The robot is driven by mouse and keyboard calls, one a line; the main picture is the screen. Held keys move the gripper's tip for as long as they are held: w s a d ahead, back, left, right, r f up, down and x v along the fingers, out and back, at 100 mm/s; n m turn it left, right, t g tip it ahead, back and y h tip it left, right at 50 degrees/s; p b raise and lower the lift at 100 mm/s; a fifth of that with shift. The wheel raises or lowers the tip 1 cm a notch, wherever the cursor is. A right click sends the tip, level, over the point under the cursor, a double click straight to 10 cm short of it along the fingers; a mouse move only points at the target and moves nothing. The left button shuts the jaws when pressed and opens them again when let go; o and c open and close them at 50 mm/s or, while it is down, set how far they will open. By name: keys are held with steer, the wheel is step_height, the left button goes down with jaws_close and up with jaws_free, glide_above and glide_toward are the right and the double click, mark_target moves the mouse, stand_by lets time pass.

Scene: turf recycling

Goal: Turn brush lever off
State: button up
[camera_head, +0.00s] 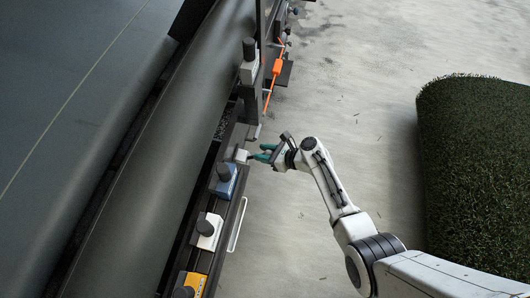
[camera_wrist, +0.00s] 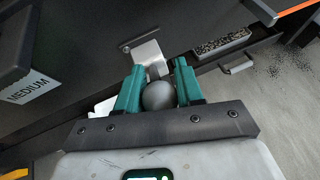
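My gripper (camera_wrist: 160,88) has two teal fingers. They stand apart, one on each side of a grey ball knob (camera_wrist: 159,97) in the wrist view. The knob nearly fills the space between them; I cannot tell whether both fingers press on it. A short stem runs from the knob to a bent metal plate (camera_wrist: 149,54) on the dark machine. I take this knob to be the brush lever; no label on it is readable. In the head view my gripper (camera_head: 263,153) is at the machine's side, by a small pale bracket (camera_head: 241,155); the knob itself is hidden there.
Blue (camera_head: 224,181), white (camera_head: 208,232) and yellow (camera_head: 191,284) lever boxes with black knobs line the machine below my gripper. Another white box (camera_head: 249,64) and an orange bar (camera_head: 275,72) are above. A turf roll (camera_head: 475,160) stands right. Concrete floor between is clear.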

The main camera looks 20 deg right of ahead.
steer(key=o, duration=0.4)
steer(key=shift+c, duration=0.2)
steer(key=p+v, duration=0.3)
steer(key=v, duration=0.7)
steer(key=shift+s+d, duration=0.25)
steer(key=shift+s, duration=0.05)
steer(key=shift+r, duration=0.15)
